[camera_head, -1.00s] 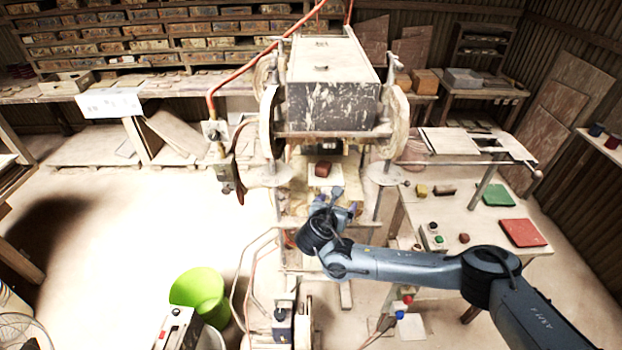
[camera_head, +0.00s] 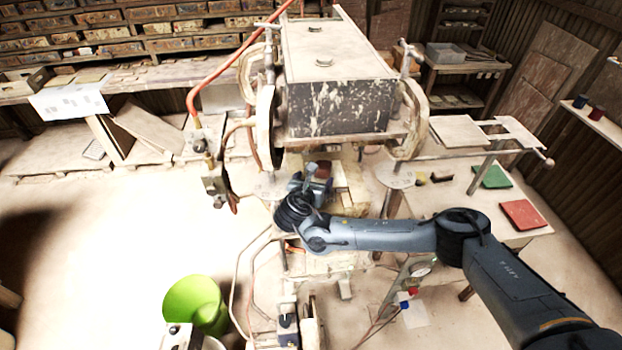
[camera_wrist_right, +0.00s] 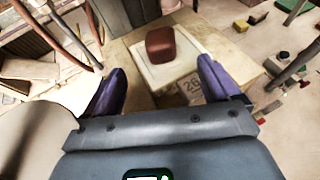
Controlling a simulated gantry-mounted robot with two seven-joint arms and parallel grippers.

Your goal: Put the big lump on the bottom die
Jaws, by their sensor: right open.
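The big lump is a reddish-brown block (camera_wrist_right: 160,43) that sits on a pale square plate (camera_wrist_right: 184,68), which looks like the bottom die, inside the press. In the head view the lump (camera_head: 324,168) shows under the press head, partly behind my right gripper (camera_head: 311,178). In the wrist view my right gripper (camera_wrist_right: 161,78) is open and empty. Its two purple-blue fingers point toward the plate, one on either side, and the lump stands beyond the fingertips, apart from them. My left gripper is in neither view.
The heavy press head (camera_head: 340,108) hangs above the lump, with round side wheels and posts at both sides. A table at right holds a green pad (camera_head: 492,177), a red pad (camera_head: 524,215) and small blocks. A green bucket (camera_head: 195,303) stands on the floor.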

